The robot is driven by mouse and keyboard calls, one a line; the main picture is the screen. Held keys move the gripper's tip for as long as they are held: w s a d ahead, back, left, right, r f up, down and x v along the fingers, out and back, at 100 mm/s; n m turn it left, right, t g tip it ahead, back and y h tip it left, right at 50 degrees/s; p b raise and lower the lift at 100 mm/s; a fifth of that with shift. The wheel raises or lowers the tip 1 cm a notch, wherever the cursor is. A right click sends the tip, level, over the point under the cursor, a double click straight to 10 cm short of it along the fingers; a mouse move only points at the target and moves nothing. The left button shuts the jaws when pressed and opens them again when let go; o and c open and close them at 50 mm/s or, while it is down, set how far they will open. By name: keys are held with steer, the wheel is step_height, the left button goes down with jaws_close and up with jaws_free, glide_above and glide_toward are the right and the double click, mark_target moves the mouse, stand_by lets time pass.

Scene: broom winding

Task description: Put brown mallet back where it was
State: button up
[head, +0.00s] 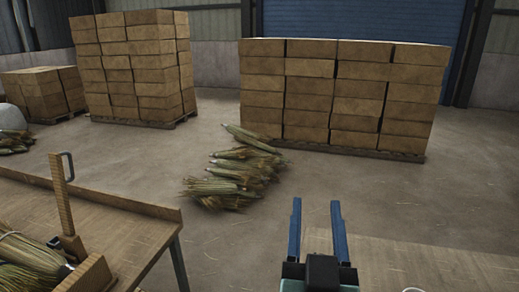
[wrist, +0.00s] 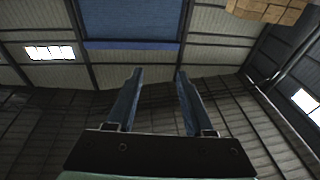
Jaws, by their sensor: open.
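My gripper (head: 317,215) stands upright at the lower middle of the head view, with its two blue fingers apart and nothing between them. In the wrist view my gripper (wrist: 157,80) is also open and empty, pointing towards the far wall and roof. I see no brown mallet that I can make out in either view. A wooden table (head: 120,215) stands at the lower left, and a second wooden surface (head: 430,262) lies at the lower right, partly cut off by the frame.
A wooden fixture with a dark handle (head: 68,205) and a straw bundle (head: 30,258) are on the left table. More straw bundles (head: 235,175) lie on the floor. Stacked boxes (head: 340,95) on pallets stand behind.

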steer(key=s+a+r+t+y, duration=0.1)
steer(key=s+a+r+t, duration=0.1)
steer(key=r, duration=0.7)
steer(key=s+a+r+n+t+y, duration=0.1)
steer(key=s+a+r+t, duration=0.1)
steer(key=r, duration=0.6)
steer(key=s+a+r+t+y, duration=0.1)
steer(key=s+a+r+t, duration=0.2)
steer(key=r, duration=0.6)
steer(key=s+a, duration=0.1)
steer(key=s, duration=0.1)
steer(key=shift+s+r+n, duration=0.3)
steer(key=shift+s+n, duration=0.05)
steer(key=shift+n, duration=0.05)
